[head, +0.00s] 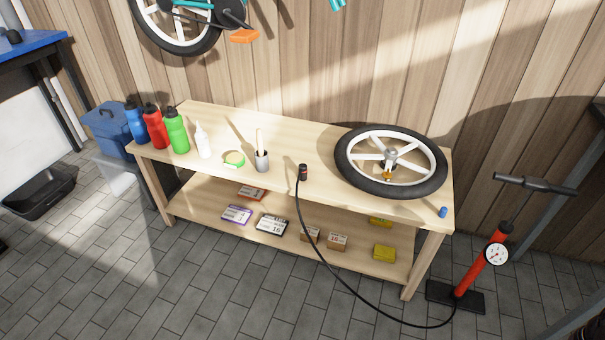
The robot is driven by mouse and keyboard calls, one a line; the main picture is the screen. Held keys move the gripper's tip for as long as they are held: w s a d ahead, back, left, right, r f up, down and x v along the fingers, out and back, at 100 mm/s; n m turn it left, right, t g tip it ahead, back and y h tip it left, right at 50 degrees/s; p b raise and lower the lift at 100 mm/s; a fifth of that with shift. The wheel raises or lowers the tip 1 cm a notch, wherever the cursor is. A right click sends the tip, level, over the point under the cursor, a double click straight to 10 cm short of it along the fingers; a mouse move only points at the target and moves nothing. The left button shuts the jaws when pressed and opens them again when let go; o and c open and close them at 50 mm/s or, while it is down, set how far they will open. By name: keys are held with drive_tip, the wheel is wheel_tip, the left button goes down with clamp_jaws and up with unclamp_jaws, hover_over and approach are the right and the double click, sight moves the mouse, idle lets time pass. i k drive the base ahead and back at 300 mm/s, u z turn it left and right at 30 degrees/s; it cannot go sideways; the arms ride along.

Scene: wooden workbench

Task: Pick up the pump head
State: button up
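The pump head (303,172) is a small dark piece with a reddish band. It stands at the front edge of the wooden workbench (310,148), near its middle. A black hose (325,265) runs from it down over the edge and along the floor. The hose reaches the red floor pump (476,268), which stands on the floor to the right of the bench with a black handle and a round gauge. My gripper does not show in the head view.
A wheel (345,165) lies on the bench right of the pump head, with a blue cap (443,211) at the corner. To the left are a grey cup (262,161), a green-rimmed round tin (234,159), a white bottle (203,142) and coloured bottles (177,133). Boxes (271,223) lie on the lower shelf.

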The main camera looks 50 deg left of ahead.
sight(302, 168)
drive_tip(key=u, duration=4.7)
drive_tip(key=i, duration=0.1)
drive_tip(key=z, duration=2.75)
drive_tip(key=i, duration=0.6)
drive_tip(key=u, duration=0.1)
drive_tip(key=k, duration=0.6)
